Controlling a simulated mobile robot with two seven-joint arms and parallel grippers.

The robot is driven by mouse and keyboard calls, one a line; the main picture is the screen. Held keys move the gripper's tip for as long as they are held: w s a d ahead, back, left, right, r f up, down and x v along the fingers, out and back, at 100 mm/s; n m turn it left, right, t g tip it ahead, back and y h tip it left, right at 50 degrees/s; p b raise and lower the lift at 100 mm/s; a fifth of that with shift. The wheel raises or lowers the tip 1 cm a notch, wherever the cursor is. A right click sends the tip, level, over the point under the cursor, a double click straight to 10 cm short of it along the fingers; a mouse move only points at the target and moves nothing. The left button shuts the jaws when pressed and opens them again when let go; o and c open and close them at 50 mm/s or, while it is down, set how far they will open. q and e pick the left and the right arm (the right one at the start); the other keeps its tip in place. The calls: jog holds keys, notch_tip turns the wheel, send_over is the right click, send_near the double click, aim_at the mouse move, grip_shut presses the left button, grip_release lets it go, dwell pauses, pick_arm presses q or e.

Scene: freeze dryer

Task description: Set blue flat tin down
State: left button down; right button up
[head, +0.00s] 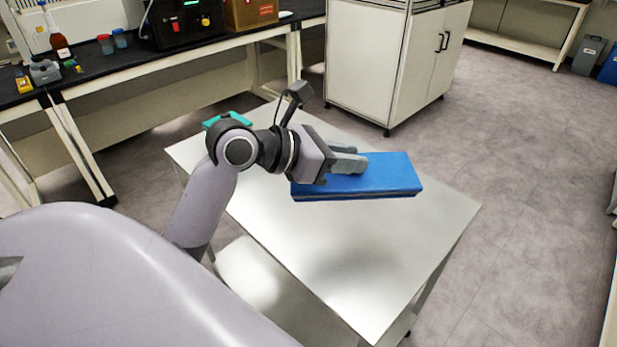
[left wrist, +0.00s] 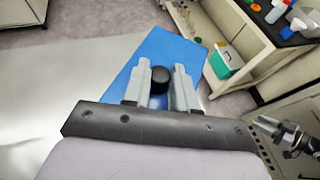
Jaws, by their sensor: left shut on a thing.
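The blue flat tin (head: 385,179) is a flat blue box over the middle of the white table (head: 340,255). My left gripper (head: 357,164) comes in from the left above it and is shut on it. In the left wrist view the fingers (left wrist: 161,85) close around a black round knob (left wrist: 158,80) over the blue top (left wrist: 165,48). The tin looks about level. I cannot tell whether its underside touches the table. A gripper-like part, likely my right gripper (left wrist: 285,138), shows small at the right edge of the left wrist view; its jaws are unclear.
The table's front and right are clear. A black-topped bench (head: 130,62) with bottles and devices stands at the back left. A white cabinet (head: 366,60) stands behind the table.

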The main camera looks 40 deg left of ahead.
pick_arm(q)
jog(key=r, duration=0.2)
jog(key=a+r, duration=0.1)
jog(key=shift+w+r, duration=0.2)
jog(key=shift+w, duration=0.2)
jog(key=b, duration=0.5)
send_over(336, 238)
notch_tip(336, 238, down, 15)
jog(key=shift+w+f+b, duration=0.1)
jog(key=shift+f+b, duration=0.45)
jog(key=shift+f, duration=1.9)
jog(key=shift+r, duration=0.1)
jog(key=c, duration=0.9)
grip_release()
jog(key=p+v, duration=0.1)
jog(key=v, duration=1.1)
